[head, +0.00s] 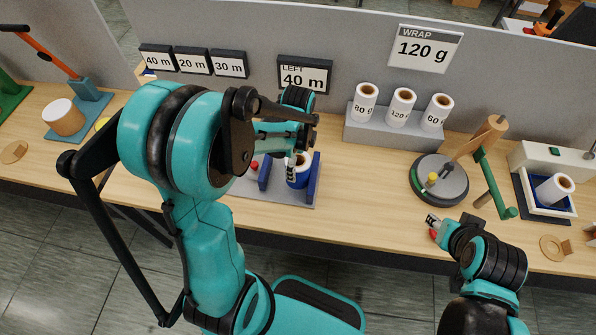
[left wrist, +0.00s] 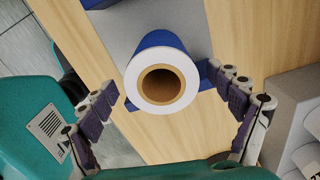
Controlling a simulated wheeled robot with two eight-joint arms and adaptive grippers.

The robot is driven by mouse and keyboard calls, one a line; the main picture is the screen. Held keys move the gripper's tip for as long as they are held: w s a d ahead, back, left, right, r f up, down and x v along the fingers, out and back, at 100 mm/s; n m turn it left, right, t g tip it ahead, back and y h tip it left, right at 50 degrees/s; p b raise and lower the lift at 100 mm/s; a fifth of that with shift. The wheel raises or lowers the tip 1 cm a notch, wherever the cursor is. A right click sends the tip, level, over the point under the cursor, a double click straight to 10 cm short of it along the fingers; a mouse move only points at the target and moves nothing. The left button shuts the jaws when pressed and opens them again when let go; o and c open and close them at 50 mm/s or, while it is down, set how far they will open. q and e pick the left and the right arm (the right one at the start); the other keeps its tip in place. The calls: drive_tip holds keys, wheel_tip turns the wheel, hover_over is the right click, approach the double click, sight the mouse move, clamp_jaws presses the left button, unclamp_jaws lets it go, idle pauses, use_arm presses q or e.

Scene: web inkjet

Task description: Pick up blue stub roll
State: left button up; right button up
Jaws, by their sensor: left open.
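The blue stub roll (head: 299,181) lies in a stand with blue uprights (head: 314,178) on a grey base, partly hidden by my left gripper (head: 295,165). In the left wrist view the roll (left wrist: 161,44) shows its white end face and brown hollow core toward the camera. My left gripper (left wrist: 170,100) is open, with one finger on each side of the roll and visible gaps between. My right gripper (head: 434,224) is low at the table's front edge, far right of the roll; its fingers are too small to judge.
A grey block (head: 375,134) with three white rolls stands behind to the right. A round turntable (head: 438,180) and a green-handled wooden device (head: 494,180) stand further right. A grey partition (head: 360,60) closes the back. Wooden table is clear right of the stand.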

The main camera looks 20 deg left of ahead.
use_arm(q)
wheel_tip(320, 180, down, 3)
drive_tip(key=shift+w+a+f+b, duration=0.1)
drive_tip(key=shift+b, duration=0.3)
drive_tip(key=shift+c, duration=0.4)
drive_tip(key=c, duration=1.5)
drive_tip(key=shift+r, duration=0.2)
